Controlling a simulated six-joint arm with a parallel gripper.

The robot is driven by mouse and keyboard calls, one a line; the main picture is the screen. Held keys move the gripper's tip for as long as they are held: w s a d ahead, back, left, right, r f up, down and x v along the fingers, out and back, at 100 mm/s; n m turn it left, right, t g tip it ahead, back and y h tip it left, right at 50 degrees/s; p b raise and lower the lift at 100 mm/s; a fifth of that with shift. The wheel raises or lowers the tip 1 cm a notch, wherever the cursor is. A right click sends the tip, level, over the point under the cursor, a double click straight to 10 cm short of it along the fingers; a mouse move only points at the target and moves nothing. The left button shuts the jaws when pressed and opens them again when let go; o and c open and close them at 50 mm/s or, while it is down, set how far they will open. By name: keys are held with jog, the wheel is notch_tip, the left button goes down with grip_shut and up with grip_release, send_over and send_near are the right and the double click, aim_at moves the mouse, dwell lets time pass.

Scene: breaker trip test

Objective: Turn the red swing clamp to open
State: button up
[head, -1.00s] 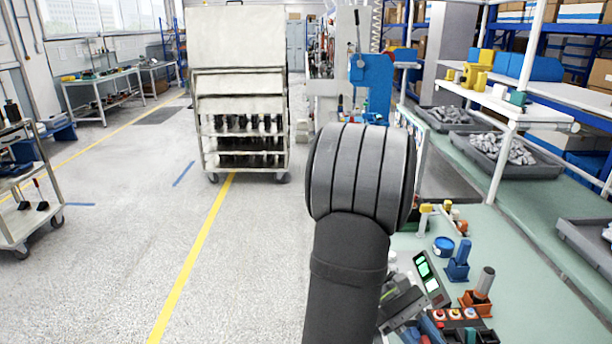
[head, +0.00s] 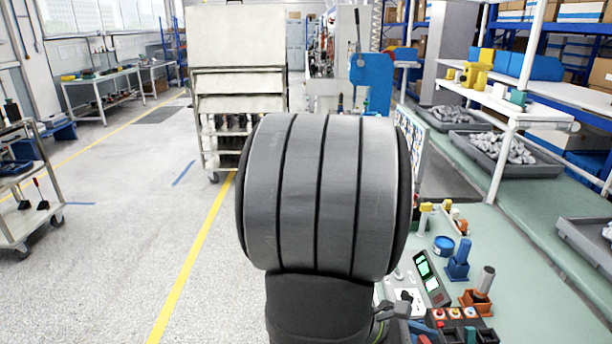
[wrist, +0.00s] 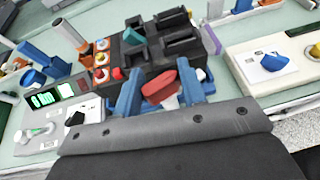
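A red lever-like piece, which looks like the red swing clamp (wrist: 161,86), shows in the wrist view in front of a black slotted block (wrist: 160,42). My gripper (wrist: 161,92) has two blue fingers spread apart, one on each side of the red piece. I cannot tell whether either finger touches it. The red piece lies slanted across the gap, and its base is hidden. In the head view my grey arm hides most of the gripper and the clamp at the bottom.
Red, orange and blue buttons (wrist: 101,59) sit left of the block. A panel with a green display (wrist: 45,98) stands farther left. A pale box with a blue knob (wrist: 273,62) is at right. The head view shows a blue holder (head: 458,262) and orange holder (head: 480,290) on the bench.

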dwell(0.6)
notch_tip(320, 180, up, 4)
jog(key=s+d+m+g+y, duration=0.2)
jog(key=s+m+g+y, duration=0.15)
jog(key=m, duration=0.35)
jog(key=m+t+y, duration=0.5)
jog(key=m+y, duration=0.1)
jog(key=y, duration=0.4)
send_near(427, 343)
notch_tip(427, 343, down, 10)
jog(key=shift+r, duration=0.2)
jog(key=shift+c, duration=0.2)
